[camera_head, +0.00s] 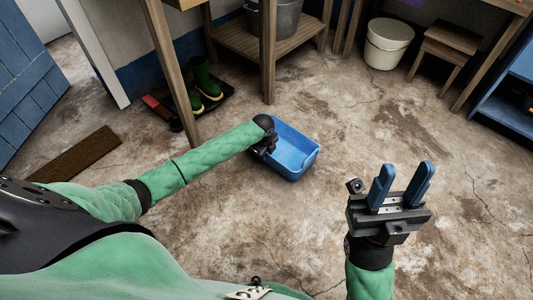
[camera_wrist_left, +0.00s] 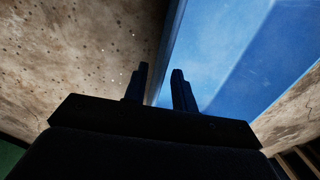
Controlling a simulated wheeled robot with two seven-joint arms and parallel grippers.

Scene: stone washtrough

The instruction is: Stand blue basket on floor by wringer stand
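The blue basket (camera_head: 295,153) is an open rectangular tub in the middle of the head view, upright and empty. I cannot tell whether it touches the floor. My left gripper (camera_head: 266,143) is at its left rim. In the left wrist view the two fingers (camera_wrist_left: 160,88) are apart, with the basket's wall (camera_wrist_left: 235,50) running up between and beside them; whether they grip it is unclear. My right gripper (camera_head: 402,185) is open and empty, with blue fingers pointing up. A wooden stand (camera_head: 240,38) with a low shelf is behind the basket; no wringer is visible.
A grey metal tub (camera_head: 285,18) sits on the stand's shelf. Green boots (camera_head: 205,82) stand on a dark tray at left. A brown mat (camera_head: 77,155) lies further left. A cream bucket (camera_head: 388,43) and a wooden stool (camera_head: 447,48) are at back right. Floor right of the basket is clear.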

